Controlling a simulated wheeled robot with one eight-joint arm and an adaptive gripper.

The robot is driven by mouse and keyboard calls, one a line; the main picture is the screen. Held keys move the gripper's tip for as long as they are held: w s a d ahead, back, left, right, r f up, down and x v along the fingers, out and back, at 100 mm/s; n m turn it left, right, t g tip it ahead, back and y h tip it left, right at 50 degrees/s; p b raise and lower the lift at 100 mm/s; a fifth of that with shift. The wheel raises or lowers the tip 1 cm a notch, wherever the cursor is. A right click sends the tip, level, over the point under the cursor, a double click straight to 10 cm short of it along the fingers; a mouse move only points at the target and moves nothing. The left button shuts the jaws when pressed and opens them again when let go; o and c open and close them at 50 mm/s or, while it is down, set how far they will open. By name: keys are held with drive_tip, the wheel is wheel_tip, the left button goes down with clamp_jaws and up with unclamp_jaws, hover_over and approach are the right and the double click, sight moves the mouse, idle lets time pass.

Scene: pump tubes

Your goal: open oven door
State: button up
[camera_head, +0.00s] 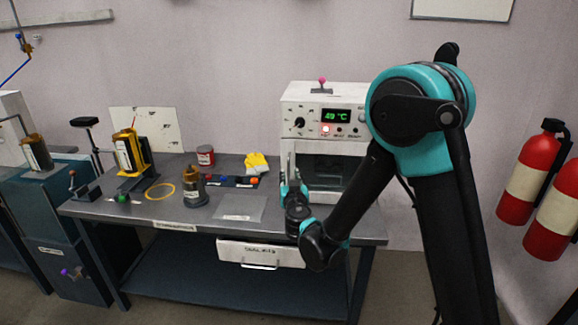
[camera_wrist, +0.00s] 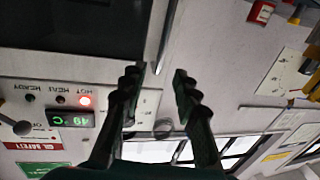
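The white oven (camera_head: 312,101) stands at the back right of the table, with a green 49 °C display and a lit red lamp. Its door, with a dark window (camera_head: 330,168), looks closed; my arm hides its lower part. My gripper (camera_head: 291,180) is in front of the door's left edge. In the wrist view the picture is upside down, and my gripper (camera_wrist: 158,76) is open, its two dark fingers apart. A narrow dark upright bar (camera_wrist: 167,38), perhaps the door handle, runs just beyond the fingertips. I cannot tell whether they touch it. The dark window (camera_wrist: 70,22) lies left of it.
A pink knob (camera_head: 322,82) is on top of the oven. Red extinguishers (camera_head: 530,170) hang at the right.

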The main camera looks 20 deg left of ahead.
sight(289, 165)
drive_tip(key=x, duration=0.7)
drive_tip(key=shift+w+a, duration=0.2)
drive_tip(key=shift+w, duration=0.15)
clamp_jaws()
